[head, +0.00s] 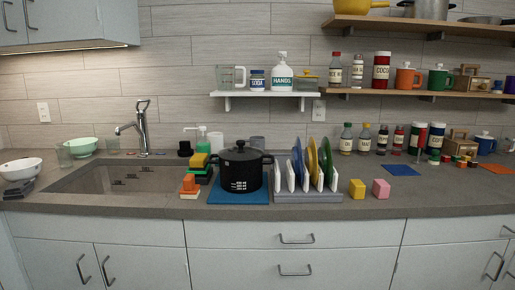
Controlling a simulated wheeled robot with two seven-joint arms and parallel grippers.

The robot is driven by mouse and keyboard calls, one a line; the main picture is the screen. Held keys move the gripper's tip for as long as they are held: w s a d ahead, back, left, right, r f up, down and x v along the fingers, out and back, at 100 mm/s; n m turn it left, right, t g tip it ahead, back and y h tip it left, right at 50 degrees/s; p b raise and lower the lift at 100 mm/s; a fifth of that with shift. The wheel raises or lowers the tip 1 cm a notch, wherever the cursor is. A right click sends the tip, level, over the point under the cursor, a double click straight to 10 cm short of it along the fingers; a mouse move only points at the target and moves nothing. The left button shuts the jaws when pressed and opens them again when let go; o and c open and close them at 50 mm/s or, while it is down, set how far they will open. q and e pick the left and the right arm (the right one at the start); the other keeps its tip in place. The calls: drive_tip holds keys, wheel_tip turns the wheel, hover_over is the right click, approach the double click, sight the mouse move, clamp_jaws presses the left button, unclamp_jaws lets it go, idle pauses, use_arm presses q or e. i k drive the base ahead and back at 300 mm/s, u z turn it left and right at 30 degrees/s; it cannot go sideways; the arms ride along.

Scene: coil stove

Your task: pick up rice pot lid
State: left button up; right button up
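The black rice pot (240,176) stands upright on a blue mat (240,198) on the counter, right of the sink. Its black lid (240,153) sits on top, with a small knob in the middle. The pot has a side handle at each side and white markings on its front. Neither of my grippers shows in the head view.
Sponges (190,184) are stacked left of the pot, and a plate rack (308,190) stands close on its right. Yellow (357,189) and pink (381,188) blocks lie farther right. The sink (115,178) is at left. A white shelf (264,94) hangs above the pot.

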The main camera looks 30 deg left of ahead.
sight(240, 152)
drive_tip(key=u, duration=0.6)
drive_tip(key=i, duration=0.75)
drive_tip(key=u, duration=0.9)
